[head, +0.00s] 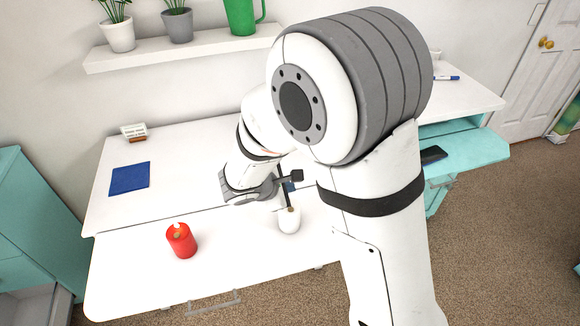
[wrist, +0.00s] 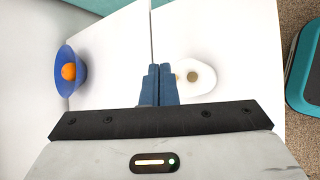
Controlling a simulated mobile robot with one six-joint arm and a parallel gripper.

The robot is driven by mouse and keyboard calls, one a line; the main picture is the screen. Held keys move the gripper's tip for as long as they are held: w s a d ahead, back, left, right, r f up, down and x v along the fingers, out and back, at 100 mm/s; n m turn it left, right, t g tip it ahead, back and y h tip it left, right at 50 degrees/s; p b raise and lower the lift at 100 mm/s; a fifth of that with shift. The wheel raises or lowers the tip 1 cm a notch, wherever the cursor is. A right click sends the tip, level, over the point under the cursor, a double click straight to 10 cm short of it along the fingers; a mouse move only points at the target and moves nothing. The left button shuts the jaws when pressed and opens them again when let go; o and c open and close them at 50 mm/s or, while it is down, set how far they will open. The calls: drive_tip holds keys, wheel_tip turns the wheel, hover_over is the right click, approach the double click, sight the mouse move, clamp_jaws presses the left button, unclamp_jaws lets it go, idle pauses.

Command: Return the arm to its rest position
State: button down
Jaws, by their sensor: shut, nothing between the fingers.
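My arm reaches over the white counter (head: 120,262) in the head view and hides part of it. My gripper (wrist: 160,70) points down at the counter in the wrist view, its two blue fingers together with nothing between them. In the head view the fingers are mostly hidden, with a bit of blue beside a white container (head: 289,222). That container has a small brown top. In the wrist view the white container (wrist: 200,78) is just right of the fingertips; I cannot tell whether they touch it.
A red container (head: 181,241) and a blue mat (head: 129,178) are on the counter's left. A blue bowl (wrist: 81,80) holds an orange ball (wrist: 69,71). A shelf (head: 170,52) with plants and a green pitcher (head: 240,16) hangs behind. An open teal drawer (head: 470,150) is at right.

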drive_tip(key=s+d+r+m+g+y, duration=0.1)
drive_tip(key=s+d+r+m+g, duration=0.1)
drive_tip(key=s+d+r+m, duration=0.45)
drive_tip(key=s+d+r+m+g+y, duration=0.1)
drive_tip(key=s+d+r+m+g, duration=0.2)
drive_tip(key=s+d+m, duration=0.35)
drive_tip(key=s+d+r+m+y, duration=0.2)
drive_tip(key=s+r+m+y, duration=0.1)
drive_tip(key=s+m, duration=0.2)
drive_tip(key=shift+s+r+m+t+y, duration=0.3)
drive_tip(key=shift+r+m+t, duration=0.1)
drive_tip(key=shift+m, duration=0.3)
